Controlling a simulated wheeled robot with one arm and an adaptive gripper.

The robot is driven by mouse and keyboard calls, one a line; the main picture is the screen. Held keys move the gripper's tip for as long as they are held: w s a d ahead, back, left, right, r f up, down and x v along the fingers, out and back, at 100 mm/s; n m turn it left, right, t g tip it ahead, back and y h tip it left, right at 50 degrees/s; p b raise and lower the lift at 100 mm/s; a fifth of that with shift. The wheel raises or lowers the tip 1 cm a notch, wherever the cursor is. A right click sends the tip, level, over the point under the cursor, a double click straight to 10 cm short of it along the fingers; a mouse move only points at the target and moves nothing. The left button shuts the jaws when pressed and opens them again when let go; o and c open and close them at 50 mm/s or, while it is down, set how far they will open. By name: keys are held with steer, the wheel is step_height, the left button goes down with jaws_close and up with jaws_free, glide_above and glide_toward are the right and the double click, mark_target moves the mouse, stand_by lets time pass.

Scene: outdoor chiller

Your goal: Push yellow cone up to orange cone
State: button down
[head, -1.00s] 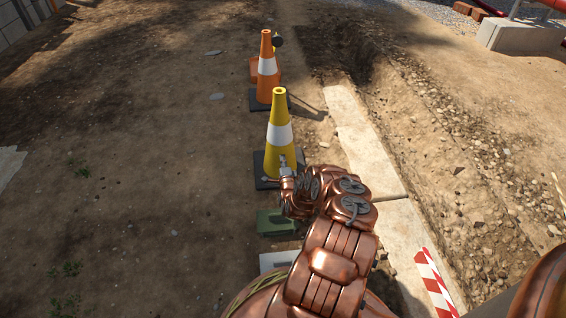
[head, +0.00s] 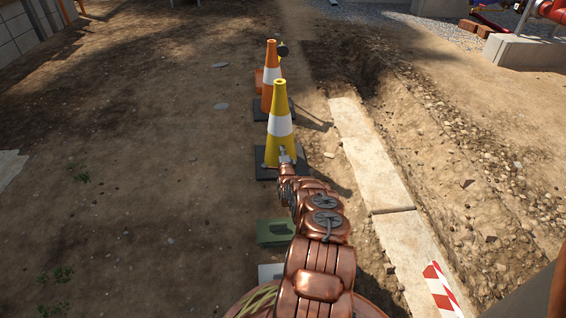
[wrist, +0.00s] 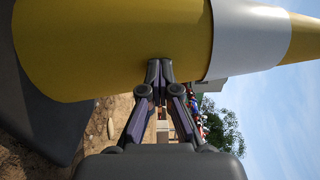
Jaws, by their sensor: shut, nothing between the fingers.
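The yellow cone (head: 280,119) with a white band stands upright on a dark square base in the middle of the head view. The orange cone (head: 272,62) with a white band stands just behind it, a short gap apart, its lower part partly hidden. My gripper (head: 285,155) is shut and empty, at the near side of the yellow cone's lower body. In the wrist view the yellow cone (wrist: 110,45) fills the upper left, and my shut gripper (wrist: 159,65) has its fingertips at its surface, apparently touching below the white band.
A green box (head: 274,232) lies on the dirt nearer me. Pale concrete slabs (head: 372,160) and a trench run along the right. A red-and-white striped board (head: 440,288) is at the lower right. The dirt on the left is open.

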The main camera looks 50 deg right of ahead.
steer(key=shift+b+x, duration=0.85)
steer(key=shift+x, duration=0.45)
steer(key=shift+s+r, duration=0.1)
